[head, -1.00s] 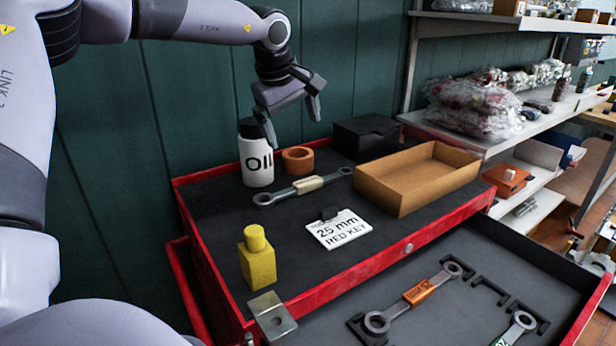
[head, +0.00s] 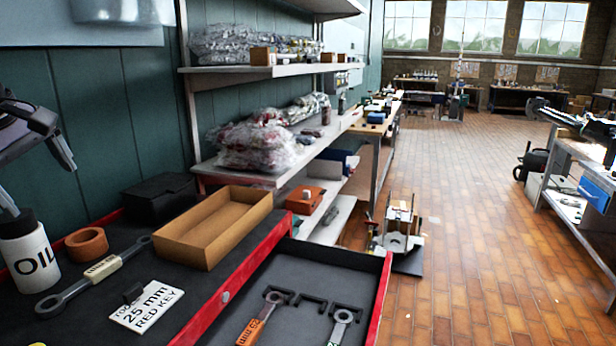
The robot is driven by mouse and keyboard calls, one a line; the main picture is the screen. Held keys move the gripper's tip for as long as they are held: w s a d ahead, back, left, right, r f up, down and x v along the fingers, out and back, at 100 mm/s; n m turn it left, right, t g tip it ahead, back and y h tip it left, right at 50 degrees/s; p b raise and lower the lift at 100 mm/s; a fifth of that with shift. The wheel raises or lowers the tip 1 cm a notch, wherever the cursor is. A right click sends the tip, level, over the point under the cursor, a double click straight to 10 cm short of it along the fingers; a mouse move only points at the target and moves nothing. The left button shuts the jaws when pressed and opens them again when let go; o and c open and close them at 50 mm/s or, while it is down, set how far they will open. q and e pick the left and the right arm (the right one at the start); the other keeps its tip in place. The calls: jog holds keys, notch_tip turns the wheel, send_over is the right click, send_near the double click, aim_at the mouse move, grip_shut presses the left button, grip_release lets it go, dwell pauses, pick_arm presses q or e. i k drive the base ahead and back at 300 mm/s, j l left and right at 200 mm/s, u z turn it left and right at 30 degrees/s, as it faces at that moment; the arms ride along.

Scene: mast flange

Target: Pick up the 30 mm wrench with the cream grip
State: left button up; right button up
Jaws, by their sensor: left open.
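The wrench with the cream grip (head: 102,268) lies on the black top of the red tool cabinet, between the oil bottle and a white card. Its ring ends are bare grey metal, and the marking on the grip is small and hard to read. My left gripper (head: 43,190) is at the left edge of the head view, open and empty. Its fingers are above the oil bottle (head: 30,262), apart from the wrench. My right gripper is out of view.
An orange-brown ring (head: 87,244), a black box (head: 158,196) and an open cardboard tray (head: 214,228) stand behind the wrench. The open drawer (head: 352,268) holds wrenches with orange (head: 252,331) and green grips.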

aim_at(98, 272)
jog(key=k+l, duration=0.7)
jog(key=l, duration=0.25)
